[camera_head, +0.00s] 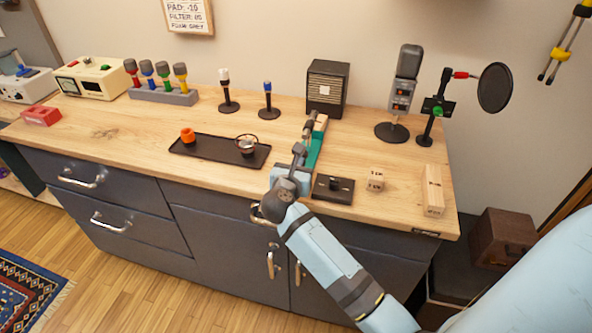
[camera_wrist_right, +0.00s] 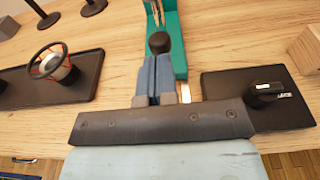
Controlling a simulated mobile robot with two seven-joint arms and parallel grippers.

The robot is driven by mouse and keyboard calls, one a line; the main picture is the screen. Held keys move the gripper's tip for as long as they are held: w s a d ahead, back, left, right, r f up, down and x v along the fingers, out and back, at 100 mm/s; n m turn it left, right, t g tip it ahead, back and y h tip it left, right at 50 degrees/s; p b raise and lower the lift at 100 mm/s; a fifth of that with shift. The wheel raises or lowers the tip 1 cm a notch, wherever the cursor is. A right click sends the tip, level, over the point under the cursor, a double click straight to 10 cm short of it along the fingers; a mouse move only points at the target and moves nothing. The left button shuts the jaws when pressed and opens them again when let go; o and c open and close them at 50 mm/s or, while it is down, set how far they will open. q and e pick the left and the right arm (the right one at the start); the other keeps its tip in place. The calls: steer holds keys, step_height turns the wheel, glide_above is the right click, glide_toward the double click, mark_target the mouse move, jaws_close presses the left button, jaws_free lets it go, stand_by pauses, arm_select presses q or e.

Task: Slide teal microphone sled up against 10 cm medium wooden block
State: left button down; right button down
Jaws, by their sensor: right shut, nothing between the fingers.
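The teal microphone sled (camera_head: 315,149) lies on the wooden bench, pointing toward the back wall; it also shows in the right wrist view (camera_wrist_right: 176,45). A dark round knob (camera_wrist_right: 159,42) stands at its near part. A pale wooden block (camera_head: 321,121) lies at the sled's far end; I cannot tell whether they touch, and its size label is unreadable. My right gripper (camera_head: 298,150) is low at the sled's near end, fingers shut and empty. In the right wrist view its fingertips (camera_wrist_right: 159,62) are right behind the knob, contact unclear. My left gripper is out of view.
A black switch box (camera_head: 334,189), a small wooden cube (camera_head: 375,180) and a longer wooden block (camera_head: 433,191) are right. A speaker (camera_head: 327,88) and microphone stands are behind.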

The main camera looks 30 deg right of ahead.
steer(key=shift+w+d, duration=0.2)
steer(key=shift+d, duration=0.1)
stand_by(0.4)
steer(key=shift+r+x, duration=0.2)
steer(key=shift+x, duration=1.15)
steer(key=shift+r+x, duration=0.2)
steer(key=shift+x, duration=1.1)
steer(key=shift+w, duration=0.1)
steer(key=shift+r+p+v, duration=0.2)
steer(key=shift+p+v, duration=0.1)
steer(key=shift+v, duration=1.35)
steer(key=shift+r+p+v, duration=0.2)
steer(key=shift+p+v, duration=0.2)
steer(key=shift+v, duration=1.55)
